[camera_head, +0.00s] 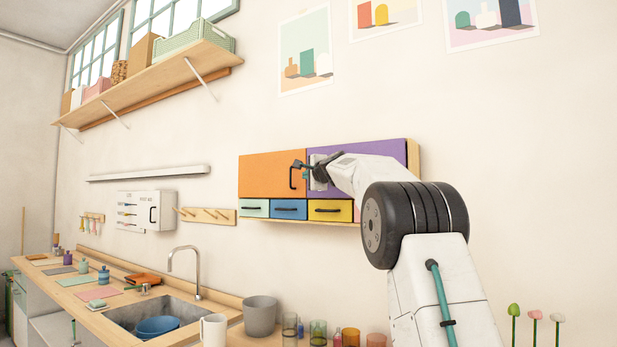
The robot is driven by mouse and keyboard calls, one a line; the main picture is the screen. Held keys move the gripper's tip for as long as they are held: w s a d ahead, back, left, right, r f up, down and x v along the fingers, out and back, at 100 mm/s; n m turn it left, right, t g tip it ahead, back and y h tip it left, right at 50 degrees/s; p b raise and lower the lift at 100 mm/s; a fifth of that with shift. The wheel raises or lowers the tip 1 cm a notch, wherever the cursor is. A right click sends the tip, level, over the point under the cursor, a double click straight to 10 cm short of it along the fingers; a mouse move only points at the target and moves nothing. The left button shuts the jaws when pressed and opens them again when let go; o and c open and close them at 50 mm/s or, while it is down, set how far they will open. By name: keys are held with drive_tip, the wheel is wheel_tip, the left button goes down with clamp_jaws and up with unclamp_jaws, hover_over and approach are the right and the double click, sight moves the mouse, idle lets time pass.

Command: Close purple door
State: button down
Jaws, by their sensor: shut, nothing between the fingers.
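The purple door (372,149) is the right door of a wall cabinet. Its top edge runs in line with the orange door (270,172) beside it, and it looks flush or nearly so; a small gap cannot be told. My gripper (299,164) is shut and empty, in front of the seam between the two doors, near the purple door's left edge. Whether it touches the door cannot be told. My arm hides the middle and lower right of the purple door, and its handle is not clearly seen.
A black handle (292,178) stands out from the orange door. A counter with a sink (170,312), cups and a grey pot (260,315) lies below. A peg rail (205,215) hangs to the left.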

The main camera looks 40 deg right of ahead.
drive_tip(key=shift+a, duration=0.1)
drive_tip(key=s+a, duration=0.2)
drive_tip(key=a, duration=1.1)
drive_tip(key=shift+s+a, duration=0.35)
drive_tip(key=s+a+f+n+g+y, duration=0.1)
drive_tip(key=a+f+n+g+y, duration=0.3)
drive_tip(key=f, duration=0.6)
drive_tip(key=s+a+f+n+g, duration=0.4)
drive_tip(key=s+a+f+n, duration=0.25)
drive_tip(key=s+f, duration=0.5)
drive_tip(key=s+a+f+n+g, duration=0.2)
drive_tip(key=s+f, duration=0.4)
drive_tip(key=s, duration=0.8)
drive_tip(key=s+a+f+n+g, duration=0.3)
drive_tip(key=s+f, duration=0.3)
drive_tip(key=s, duration=0.8)
drive_tip(key=s+a+f+n+g, duration=0.3)
drive_tip(key=s+f, duration=0.4)
drive_tip(key=s, duration=0.7)
drive_tip(key=shift+s+a+n+h, duration=0.15)
drive_tip(key=shift+a+n+h, duration=0.15)
drive_tip(key=shift+a+n, duration=0.55)
